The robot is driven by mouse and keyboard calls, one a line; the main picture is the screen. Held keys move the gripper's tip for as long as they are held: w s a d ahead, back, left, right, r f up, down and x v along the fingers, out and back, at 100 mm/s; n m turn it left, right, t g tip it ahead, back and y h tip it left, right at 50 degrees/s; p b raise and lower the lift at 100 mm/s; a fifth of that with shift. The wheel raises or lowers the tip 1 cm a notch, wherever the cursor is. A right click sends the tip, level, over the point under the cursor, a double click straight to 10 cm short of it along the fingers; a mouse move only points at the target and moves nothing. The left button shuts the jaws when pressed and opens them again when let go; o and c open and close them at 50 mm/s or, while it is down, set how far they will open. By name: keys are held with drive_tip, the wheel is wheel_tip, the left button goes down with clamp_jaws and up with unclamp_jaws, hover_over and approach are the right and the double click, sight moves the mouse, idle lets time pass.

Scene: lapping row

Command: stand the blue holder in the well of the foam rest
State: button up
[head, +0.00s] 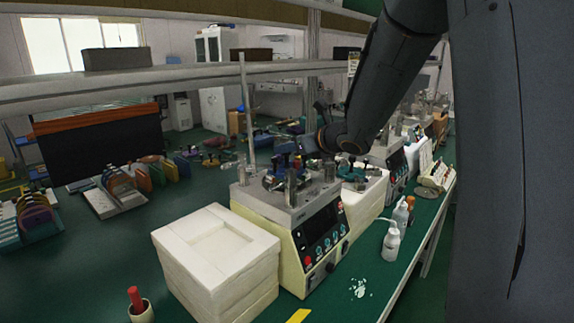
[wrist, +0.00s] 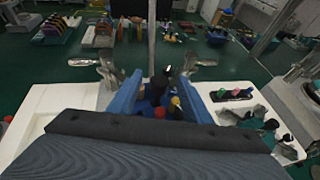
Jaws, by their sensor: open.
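The foam rest (head: 212,283) is a stack of white slabs on the green bench in the head view. Its square well in the top is empty. The blue holder (head: 272,181) seems to be among the metal fittings on top of the lapping machine, just right of the foam. My gripper (head: 308,146) is low over that machine, partly hidden by its fittings. In the wrist view my gripper (wrist: 161,82) is open, its two blue fingers apart. Dark parts with red and yellow knobs show between them; I cannot tell whether the fingers touch anything.
The lapping machine (head: 318,238) stands against the foam, with an upright metal rod (head: 247,115) behind. White bottles (head: 391,243) and a white spill (head: 358,289) are to the right. A cup with a red handle (head: 136,300) stands front left. The left bench is partly clear.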

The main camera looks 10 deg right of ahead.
drive_tip(key=shift+w+a+f, duration=0.1)
drive_tip(key=shift+w, duration=0.1)
drive_tip(key=shift+c, duration=0.6)
clamp_jaws()
drive_tip(key=shift+r, duration=0.2)
